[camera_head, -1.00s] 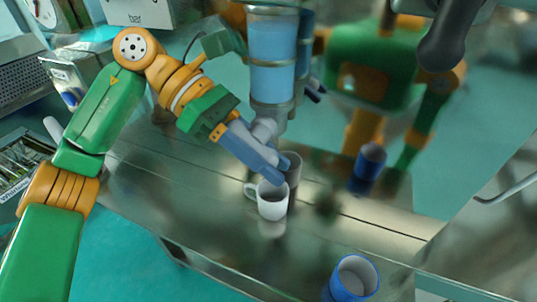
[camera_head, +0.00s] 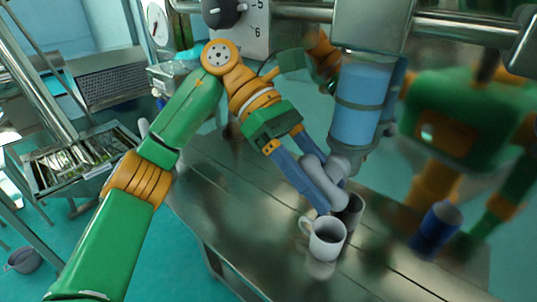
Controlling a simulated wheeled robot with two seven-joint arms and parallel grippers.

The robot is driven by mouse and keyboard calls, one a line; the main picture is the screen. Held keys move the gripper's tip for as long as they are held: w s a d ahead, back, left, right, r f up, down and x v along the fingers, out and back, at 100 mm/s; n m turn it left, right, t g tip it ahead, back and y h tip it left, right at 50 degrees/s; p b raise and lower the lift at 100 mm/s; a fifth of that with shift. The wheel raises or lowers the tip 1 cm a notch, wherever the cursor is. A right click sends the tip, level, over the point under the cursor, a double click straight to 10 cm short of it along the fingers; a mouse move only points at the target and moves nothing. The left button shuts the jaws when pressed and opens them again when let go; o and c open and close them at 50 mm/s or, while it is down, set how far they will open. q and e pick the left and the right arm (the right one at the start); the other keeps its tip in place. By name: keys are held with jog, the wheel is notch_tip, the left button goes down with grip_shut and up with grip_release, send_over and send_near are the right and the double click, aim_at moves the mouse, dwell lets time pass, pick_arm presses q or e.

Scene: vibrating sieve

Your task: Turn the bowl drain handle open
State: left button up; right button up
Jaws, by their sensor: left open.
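The bowl (camera_head: 364,100) is a translucent blue cylinder with grey metal bands, hanging over the steel table. Its grey outlet and drain handle (camera_head: 324,186) sit below it. My left gripper (camera_head: 329,192) is at the handle from the left, its two blue-grey fingers apart on either side of the grey part. The picture does not settle whether the fingers touch it. A white mug (camera_head: 325,240) stands upright on the table below the fingertips. My right gripper is not in view.
The steel table (camera_head: 220,200) is bare left of the mug. The shiny back panel mirrors my arm, the mug and a blue cup. A tray of dark pieces (camera_head: 85,158) stands at left, and a grey bucket (camera_head: 22,260) is on the floor.

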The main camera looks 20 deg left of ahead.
pick_arm(q)
jog(key=w+a+p, duration=0.3)
jog(key=a+p, duration=0.3)
jog(key=a, duration=0.5)
jog(key=shift+w+p, duration=0.2)
jog(key=shift+p, duration=0.1)
jog(key=shift+f, duration=0.1)
